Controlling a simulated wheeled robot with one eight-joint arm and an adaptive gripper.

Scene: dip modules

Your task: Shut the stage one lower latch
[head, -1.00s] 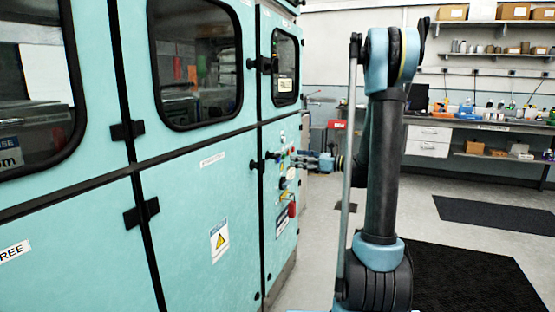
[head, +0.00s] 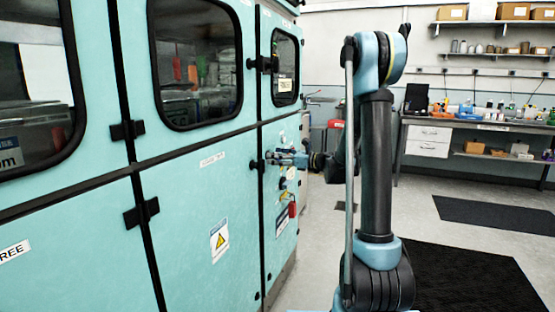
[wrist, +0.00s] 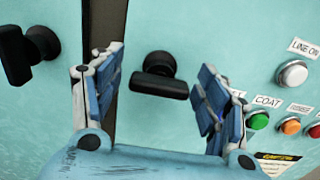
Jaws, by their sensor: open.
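A black latch handle (wrist: 160,76) on the turquoise cabinet shows in the wrist view. It is a short bar on a round stem, lying roughly level just right of the dark door seam. My gripper (wrist: 160,63) is open, with one blue-padded finger on each side of this handle and gaps between. A second black latch piece (wrist: 30,52) stands left of the seam, outside the fingers. In the head view my gripper (head: 280,159) is at the cabinet's lower seam, beside a black latch piece (head: 258,165); it partly hides the handle. Which piece is labelled stage one cannot be read.
Right of the handle are a white button (wrist: 292,74), a green button (wrist: 258,121) and other controls. An upper black latch (head: 263,64) sits above on the same seam. Open floor (head: 420,190) lies right of the cabinet, before a workbench (head: 480,127).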

